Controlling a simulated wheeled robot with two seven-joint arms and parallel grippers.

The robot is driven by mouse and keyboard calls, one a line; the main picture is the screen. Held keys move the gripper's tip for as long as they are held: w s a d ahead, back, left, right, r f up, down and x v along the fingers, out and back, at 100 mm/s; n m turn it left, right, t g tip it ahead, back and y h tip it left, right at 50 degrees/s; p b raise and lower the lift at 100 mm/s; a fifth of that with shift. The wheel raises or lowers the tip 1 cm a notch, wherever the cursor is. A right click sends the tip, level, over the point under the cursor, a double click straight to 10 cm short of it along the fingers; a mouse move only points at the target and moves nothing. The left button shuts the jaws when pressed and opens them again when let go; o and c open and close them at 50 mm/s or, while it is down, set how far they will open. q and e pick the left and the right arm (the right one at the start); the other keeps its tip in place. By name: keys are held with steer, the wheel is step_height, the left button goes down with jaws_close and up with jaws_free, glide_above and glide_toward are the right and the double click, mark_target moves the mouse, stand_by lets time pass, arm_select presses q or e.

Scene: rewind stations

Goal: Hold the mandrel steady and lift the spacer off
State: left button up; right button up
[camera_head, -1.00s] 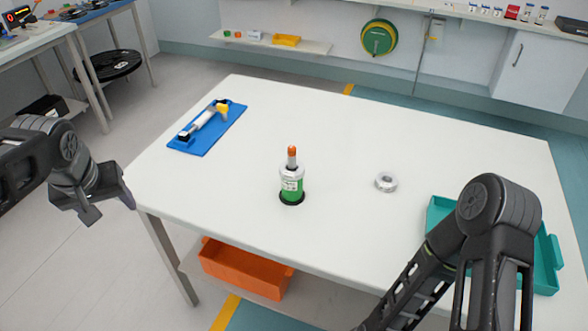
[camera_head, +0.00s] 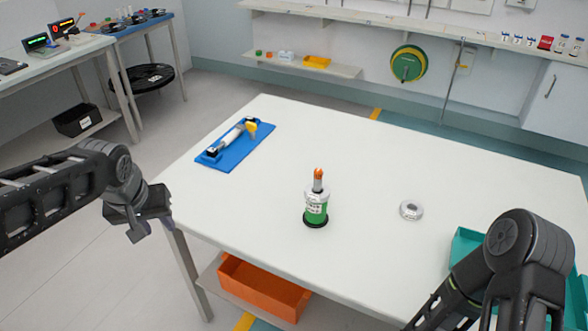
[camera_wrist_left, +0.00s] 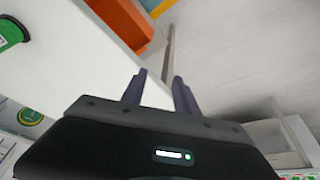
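The mandrel (camera_head: 318,187) stands upright near the middle of the white table, with an orange tip and a black base. A green section with a pale label (camera_head: 316,208) surrounds its lower part. A whitish section above the green may be the spacer (camera_head: 316,196); the boundary is too small to tell. The green part also shows at the upper left of the left wrist view (camera_wrist_left: 10,30). My left gripper (camera_head: 148,222) is empty beyond the table's left edge, well apart from the mandrel. Its fingers (camera_wrist_left: 158,90) are spread. My right arm shows at lower right, its gripper out of frame.
A silver ring (camera_head: 411,210) lies right of the mandrel. A blue tray (camera_head: 228,158) with a white and yellow tool lies at the back left. A teal tray (camera_head: 465,245) is partly hidden behind my right arm. An orange bin (camera_head: 262,290) sits below the table.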

arm_select(q)
steer(key=s+d+f+m+g+h, duration=0.1)
steer(key=d+f+h, duration=0.1)
steer(key=d+f, duration=0.8)
steer(key=s+d+f+m+g+h, duration=0.15)
steer(key=d+f, duration=0.55)
steer(key=f, duration=0.7)
steer(key=s+d+f, duration=0.4)
steer(key=s+f, duration=0.2)
steer(key=s, duration=0.1)
steer(key=s+d+f+h, duration=0.1)
steer(key=s+d+f, duration=0.3)
steer(key=s+f, duration=0.3)
steer(key=shift+s+d+f+n+g, duration=0.25)
steer(key=shift+s+n+g, duration=0.15)
steer(key=shift+s, duration=0.2)
steer(key=shift+h, duration=0.25)
